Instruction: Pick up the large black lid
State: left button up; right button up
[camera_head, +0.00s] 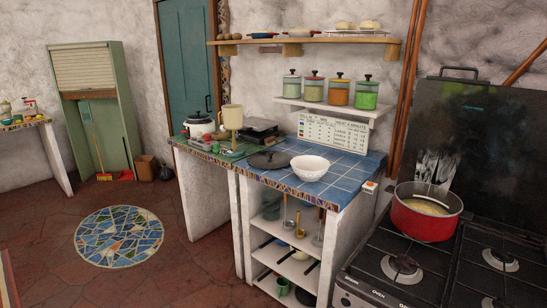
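The large black lid (270,160) lies flat on the blue tiled counter (341,176), with a small knob on top. It is just left of a white bowl (311,167), whose rim comes close to or overlaps the lid's right edge; I cannot tell whether they touch. Neither of my grippers shows in the head view.
A red pot (426,212) stands on the stove (378,272) at right. A cream pitcher (231,117), a white cooker (199,124) and a dark appliance (259,130) stand behind the lid. Jars line a shelf (333,108) above.

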aim_at(264, 160)
jog(key=i+j+z, duration=0.15)
jog(key=i+j, duration=0.2)
jog(key=i, duration=0.15)
jog(key=i+j+z, duration=0.1)
jog(key=i+j, duration=0.35)
jog(key=i+j+z, duration=0.15)
jog(key=i+j, duration=0.3)
jog(key=i+j+z, duration=0.1)
jog(key=i+j, duration=0.3)
jog(key=i+j+z, duration=0.15)
jog(key=i+j, duration=0.25)
jog(key=j, duration=0.25)
jog(key=i+j+z, duration=0.1)
jog(key=i+j, duration=0.3)
jog(key=j, duration=0.2)
